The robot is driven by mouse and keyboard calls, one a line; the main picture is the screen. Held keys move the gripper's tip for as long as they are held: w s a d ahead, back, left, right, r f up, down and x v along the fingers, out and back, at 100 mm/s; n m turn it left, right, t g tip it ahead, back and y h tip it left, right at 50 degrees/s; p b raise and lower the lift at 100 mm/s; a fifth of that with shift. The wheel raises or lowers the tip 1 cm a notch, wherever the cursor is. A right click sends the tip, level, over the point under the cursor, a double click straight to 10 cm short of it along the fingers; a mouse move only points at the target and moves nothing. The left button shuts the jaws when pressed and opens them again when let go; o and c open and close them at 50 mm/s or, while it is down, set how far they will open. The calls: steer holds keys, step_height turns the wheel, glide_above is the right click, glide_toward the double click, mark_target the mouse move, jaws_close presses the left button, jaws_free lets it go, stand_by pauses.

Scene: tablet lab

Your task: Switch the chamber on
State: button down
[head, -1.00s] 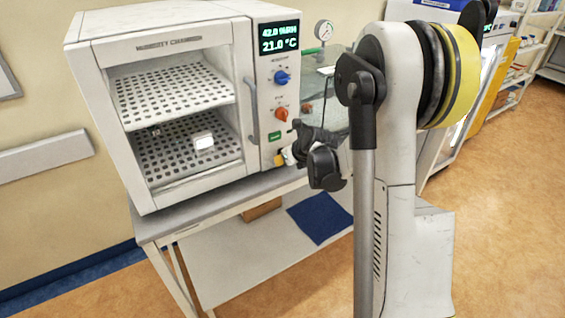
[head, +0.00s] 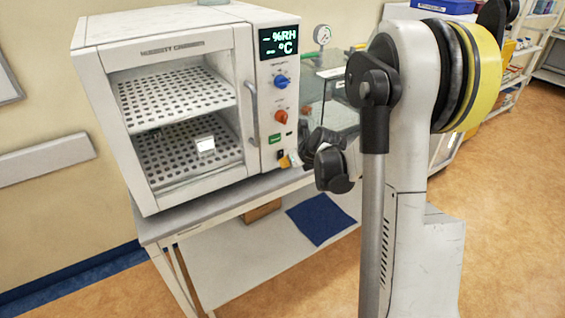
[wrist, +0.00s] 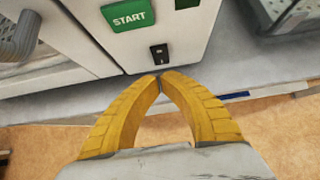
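The humidity chamber (head: 190,22) stands on a bench, its front window showing perforated shelves. Its display (head: 279,42) shows dashes before "%RH" and "°C". Below are a blue knob (head: 281,82), an orange knob (head: 280,116) and a green button (head: 275,139), which reads START in the wrist view (wrist: 128,15). A small black rocker switch (wrist: 159,54) sits low on the panel. My gripper (wrist: 161,83) has its yellow fingertips together, empty, just below the switch in the picture; contact cannot be told. In the head view my gripper (head: 291,160) is at the panel's lower right.
A gauge (head: 322,35) and a glass-sided apparatus stand right of the chamber. A blue cloth (head: 320,219) lies on the bench's lower shelf. The floor at right is open.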

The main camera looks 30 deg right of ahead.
steer(key=p+v, duration=0.3)
steer(key=v, duration=0.7)
steer(key=shift+r, duration=0.5)
steer(key=shift+s, duration=0.1)
